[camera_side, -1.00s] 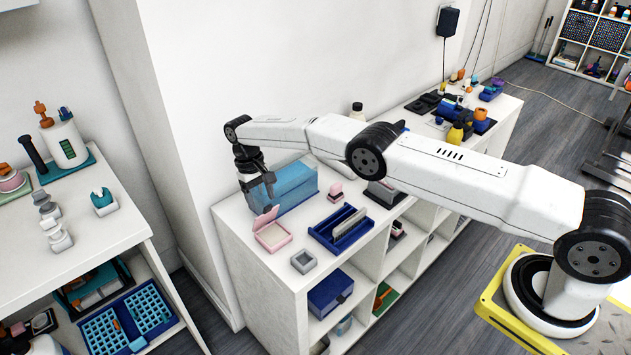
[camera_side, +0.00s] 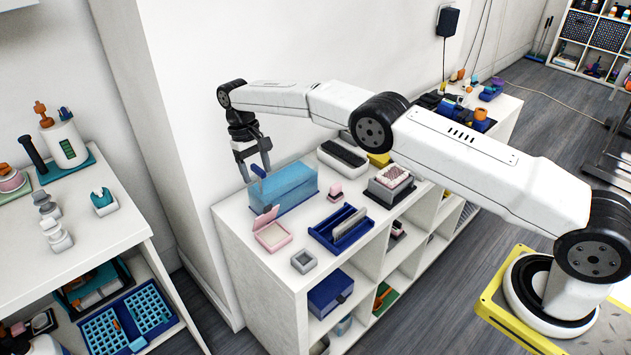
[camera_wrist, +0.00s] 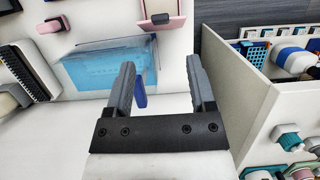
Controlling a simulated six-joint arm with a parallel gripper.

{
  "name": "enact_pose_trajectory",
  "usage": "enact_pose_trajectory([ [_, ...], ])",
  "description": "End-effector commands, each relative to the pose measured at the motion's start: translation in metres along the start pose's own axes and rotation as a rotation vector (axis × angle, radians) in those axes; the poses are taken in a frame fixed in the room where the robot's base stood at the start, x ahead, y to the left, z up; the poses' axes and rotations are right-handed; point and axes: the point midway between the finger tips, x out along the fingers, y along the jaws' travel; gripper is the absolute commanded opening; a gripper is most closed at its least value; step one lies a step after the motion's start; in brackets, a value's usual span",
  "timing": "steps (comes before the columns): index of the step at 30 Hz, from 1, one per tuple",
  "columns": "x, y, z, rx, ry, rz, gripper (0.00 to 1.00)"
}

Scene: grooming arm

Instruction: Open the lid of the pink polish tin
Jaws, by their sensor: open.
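The pink polish tin (camera_side: 273,238) sits near the front left of the white shelf top. Its pink lid (camera_side: 265,218) stands raised at the back left edge, tilted up from the tin. In the wrist view, a pink tin with a dark tab (camera_wrist: 150,10) shows at the top, partly cut off by the frame. My gripper (camera_side: 256,172) is open, above and behind the tin, over the left end of the translucent blue box. Its two grey fingers in the wrist view (camera_wrist: 161,62) are apart, with no tin part between them.
The blue box (camera_side: 285,188) stands behind the tin, with a blue upright tab (camera_wrist: 140,92) near my fingers. A small grey box (camera_side: 304,261) and a blue divided tray (camera_side: 340,231) stand beside the tin. The shelf's left edge is close.

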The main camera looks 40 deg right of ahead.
Motion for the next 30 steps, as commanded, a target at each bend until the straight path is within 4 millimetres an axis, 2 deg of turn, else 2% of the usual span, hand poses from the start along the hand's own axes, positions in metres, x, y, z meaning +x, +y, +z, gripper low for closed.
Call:
enact_pose_trajectory([
  [7,-0.001,0.0,0.0,0.0,0.0,0.0,0.71],
  [12,-0.004,0.0,0.001,0.0,0.001,0.0,0.17],
  [14,-0.009,0.0,0.002,0.0,0.002,0.0,0.0],
  [22,-0.052,0.0,0.014,0.0,0.004,-0.001,0.0],
  [30,-0.026,-0.004,0.03,-0.191,-0.086,0.166,0.0],
])
